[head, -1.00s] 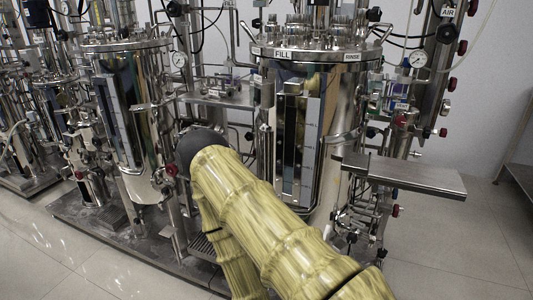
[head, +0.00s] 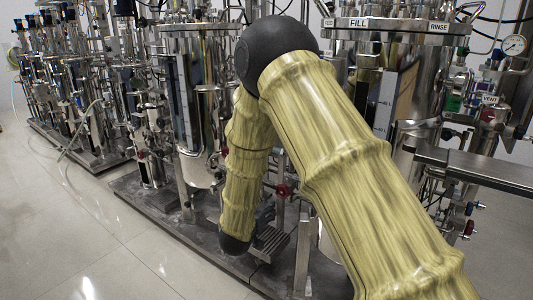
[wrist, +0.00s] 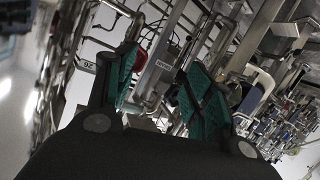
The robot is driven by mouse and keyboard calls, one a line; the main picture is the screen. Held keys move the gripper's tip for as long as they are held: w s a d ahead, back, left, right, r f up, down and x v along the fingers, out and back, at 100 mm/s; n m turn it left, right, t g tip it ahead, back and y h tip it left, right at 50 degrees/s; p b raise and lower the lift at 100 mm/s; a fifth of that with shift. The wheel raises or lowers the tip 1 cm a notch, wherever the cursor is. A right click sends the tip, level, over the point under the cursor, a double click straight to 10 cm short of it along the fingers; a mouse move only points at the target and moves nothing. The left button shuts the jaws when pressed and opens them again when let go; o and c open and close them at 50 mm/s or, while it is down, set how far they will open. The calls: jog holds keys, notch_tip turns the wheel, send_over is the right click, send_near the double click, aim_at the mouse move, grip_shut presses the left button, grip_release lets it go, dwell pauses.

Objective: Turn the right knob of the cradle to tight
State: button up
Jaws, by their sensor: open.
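My gripper (wrist: 162,68) shows in the wrist view with its two teal-padded fingers apart and nothing held between them. Steel pipes and a small labelled plate (wrist: 164,66) show beyond the gap, and I see no contact. A red part (wrist: 142,41) shows near the left finger. I cannot make out the cradle or its right knob for certain in either view.
A steel vessel labelled FILL (head: 405,92) stands at the right, with a flat steel arm (head: 490,170) jutting right. A red handle (head: 283,190) sits low beside my arm. Several skids line the back left. Tiled floor (head: 80,230) is clear at the left.

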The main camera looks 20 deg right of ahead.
jog(key=w+a+r+m+g+h+b, duration=0.1)
jog(key=w+a+r+m+h+b, duration=0.15)
jog(key=r, duration=0.75)
jog(key=w+a+r+m+h+b, duration=0.15)
jog(key=r+m+h, duration=0.25)
jog(key=r, duration=0.7)
jog(key=b+x, duration=0.4)
jog(key=x, duration=0.7)
jog(key=shift+w+f, duration=0.2)
jog(key=shift+f, duration=0.15)
jog(key=shift+n+y, duration=0.25)
jog(key=c, duration=1)
